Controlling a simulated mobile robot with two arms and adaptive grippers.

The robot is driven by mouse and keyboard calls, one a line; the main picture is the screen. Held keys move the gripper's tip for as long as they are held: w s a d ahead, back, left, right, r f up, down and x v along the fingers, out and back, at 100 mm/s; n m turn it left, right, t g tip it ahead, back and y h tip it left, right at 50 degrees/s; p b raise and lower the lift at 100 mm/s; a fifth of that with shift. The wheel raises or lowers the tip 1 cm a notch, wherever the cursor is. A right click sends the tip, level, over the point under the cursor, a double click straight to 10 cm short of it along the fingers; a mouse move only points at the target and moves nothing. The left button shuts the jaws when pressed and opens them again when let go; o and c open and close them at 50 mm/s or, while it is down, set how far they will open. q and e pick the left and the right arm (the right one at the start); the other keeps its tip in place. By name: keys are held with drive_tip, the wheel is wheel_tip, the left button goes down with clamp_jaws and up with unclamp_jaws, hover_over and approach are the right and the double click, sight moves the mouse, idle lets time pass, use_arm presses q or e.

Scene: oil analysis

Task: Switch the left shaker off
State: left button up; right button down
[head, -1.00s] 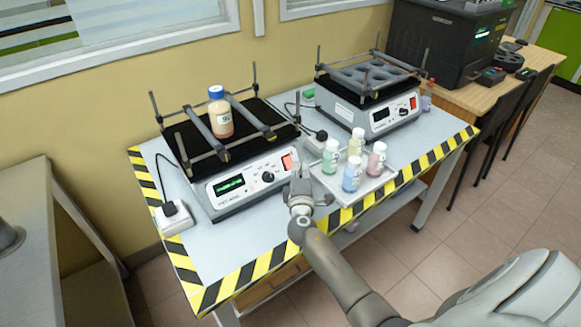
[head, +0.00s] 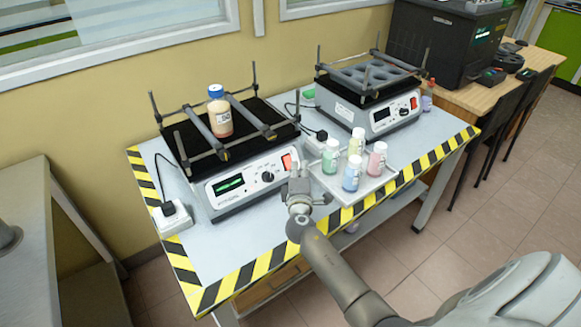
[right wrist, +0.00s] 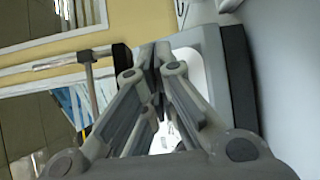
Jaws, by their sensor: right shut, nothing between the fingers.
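The left shaker (head: 240,189) stands on the table with its green display (head: 229,184) lit. A red switch (head: 287,161) sits at the right end of its front panel, beside a black knob (head: 267,176). A bottle (head: 220,118) with a blue cap and brownish-pink contents stands upright on its platform between the bars. My right gripper (head: 298,180) is shut and empty, just in front of and below the red switch; I cannot tell whether it touches the panel. Its closed fingers (right wrist: 157,62) fill the middle of the right wrist view, where the switch is not visible. My left gripper is out of view.
A tray (head: 337,190) with several capped bottles lies close right of my right gripper. The right shaker (head: 383,121), its display dark, stands behind it. A power socket block (head: 172,217) is at the left. The table's front left is clear.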

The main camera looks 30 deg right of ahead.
drive_tip(key=shift+w+f+b, duration=0.2)
drive_tip(key=shift+b, duration=0.1)
idle(0.5)
drive_tip(key=shift+s+r+p, duration=0.45)
drive_tip(key=shift+s+p, duration=0.05)
drive_tip(key=shift+s, duration=0.15)
drive_tip(key=s+r+p, duration=0.1)
drive_tip(key=s, duration=0.1)
drive_tip(key=s+r+p, duration=0.2)
drive_tip(key=shift+d, duration=0.2)
idle(0.5)
